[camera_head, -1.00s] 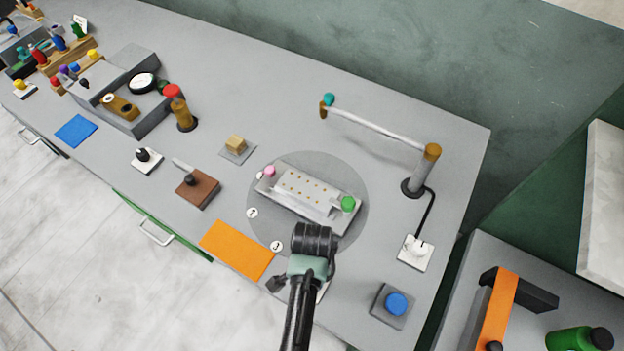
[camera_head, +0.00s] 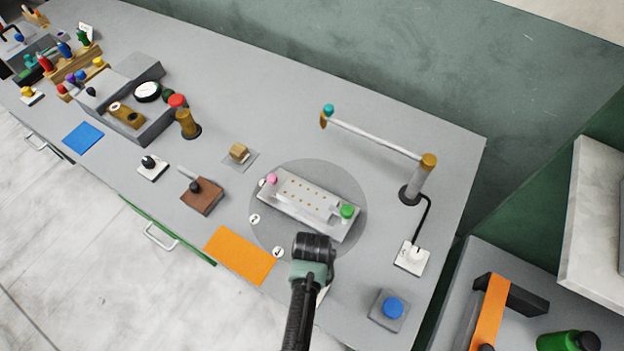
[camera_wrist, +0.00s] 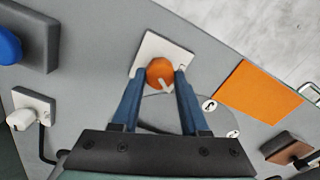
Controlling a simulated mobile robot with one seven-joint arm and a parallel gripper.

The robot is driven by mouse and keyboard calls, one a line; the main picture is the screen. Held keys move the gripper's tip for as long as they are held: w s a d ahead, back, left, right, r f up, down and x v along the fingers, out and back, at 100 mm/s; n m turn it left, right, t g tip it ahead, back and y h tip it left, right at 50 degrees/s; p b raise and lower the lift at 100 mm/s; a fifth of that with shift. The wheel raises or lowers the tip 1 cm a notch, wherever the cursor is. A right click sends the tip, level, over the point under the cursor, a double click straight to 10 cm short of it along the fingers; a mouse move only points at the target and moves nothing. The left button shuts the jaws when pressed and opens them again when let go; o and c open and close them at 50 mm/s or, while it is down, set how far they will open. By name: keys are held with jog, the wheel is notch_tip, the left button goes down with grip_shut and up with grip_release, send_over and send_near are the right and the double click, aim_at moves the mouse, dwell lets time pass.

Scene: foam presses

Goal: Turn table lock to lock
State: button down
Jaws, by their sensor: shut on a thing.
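An orange round knob (camera_wrist: 158,70) with a pale pointer mark sits on a white square plate (camera_wrist: 150,47) in the wrist view, beside the round turntable. I take it for the table lock. My gripper (camera_wrist: 160,76) has its two blue fingers on either side of the knob, shut on it. In the head view my gripper (camera_head: 312,262) covers most of the plate and hides the knob. The grey turntable disc (camera_head: 270,225) carries a pale plate (camera_head: 300,200) with several holes, a pink knob and a green knob. White number markers lie along the disc's left edge.
An orange mat (camera_head: 240,255) lies left of my gripper. A blue button (camera_head: 393,308) on a grey box stands to the right. A white switch (camera_head: 411,257) and a post with a long bar (camera_head: 375,139) stand beyond. A brown block (camera_head: 202,196) is farther left.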

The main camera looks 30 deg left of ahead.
jog(key=n+p, duration=0.1)
jog(key=n, duration=0.6)
dwell(0.6)
jog(key=shift+c, duration=2.1)
grip_release()
notch_tip(320, 180, up, 13)
jog(key=shift+b, duration=0.45)
